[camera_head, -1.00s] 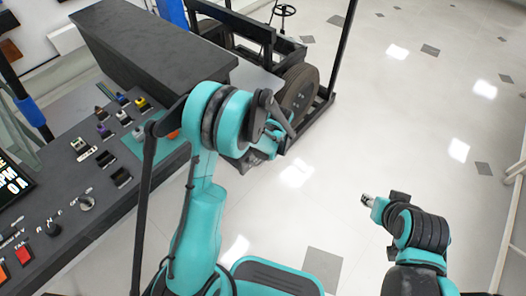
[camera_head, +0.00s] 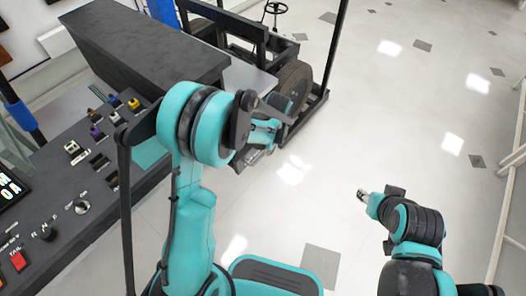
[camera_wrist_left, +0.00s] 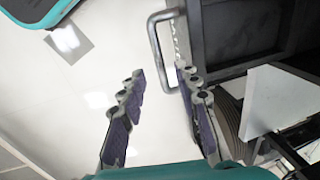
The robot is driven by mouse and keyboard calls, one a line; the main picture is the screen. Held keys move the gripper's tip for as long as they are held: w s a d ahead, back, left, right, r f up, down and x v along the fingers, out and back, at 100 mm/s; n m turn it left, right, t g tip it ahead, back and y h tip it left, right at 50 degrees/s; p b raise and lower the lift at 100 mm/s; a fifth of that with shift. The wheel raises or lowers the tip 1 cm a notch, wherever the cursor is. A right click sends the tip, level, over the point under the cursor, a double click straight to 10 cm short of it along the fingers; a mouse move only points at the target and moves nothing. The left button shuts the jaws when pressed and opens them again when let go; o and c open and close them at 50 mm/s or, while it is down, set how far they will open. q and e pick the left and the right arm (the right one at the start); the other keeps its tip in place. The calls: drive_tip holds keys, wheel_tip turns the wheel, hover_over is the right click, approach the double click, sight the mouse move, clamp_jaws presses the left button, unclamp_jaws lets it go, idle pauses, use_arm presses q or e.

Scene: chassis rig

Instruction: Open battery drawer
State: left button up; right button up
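In the left wrist view a grey metal U-shaped handle (camera_wrist_left: 155,45) stands out from the side of a dark box-like unit (camera_wrist_left: 235,35), which I take for the battery drawer. Pale lettering beside the handle is not readable. My left gripper (camera_wrist_left: 162,78) is open, and the handle's lower end shows between its fingertips. I cannot tell whether they touch it, or how far out the drawer is.
A control console (camera_head: 60,190) with knobs and switches fills the left. Behind my left arm are a dark block (camera_head: 145,50), a black frame and a wheel (camera_head: 292,88). A pale panel (camera_wrist_left: 280,100) juts out right of the left fingers. The floor at right is clear.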

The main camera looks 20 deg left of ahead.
use_arm(q)
wheel_tip(320, 180, up, 7)
drive_tip(key=d, duration=0.1)
drive_tip(key=shift+s+d, duration=0.15)
drive_tip(key=shift+s, duration=0.1)
idle(0.3)
drive_tip(key=s+a+r+n+t+h, duration=0.1)
drive_tip(key=s+r+n+t, duration=0.1)
drive_tip(key=s+r, duration=0.3)
drive_tip(key=s+a+r+n+t+h, duration=0.1)
drive_tip(key=s+r+t, duration=0.3)
drive_tip(key=s, duration=0.9)
drive_tip(key=shift+s+a+r+n, duration=0.35)
drive_tip(key=shift+a+r+n, duration=0.1)
drive_tip(key=shift+r+n, duration=0.4)
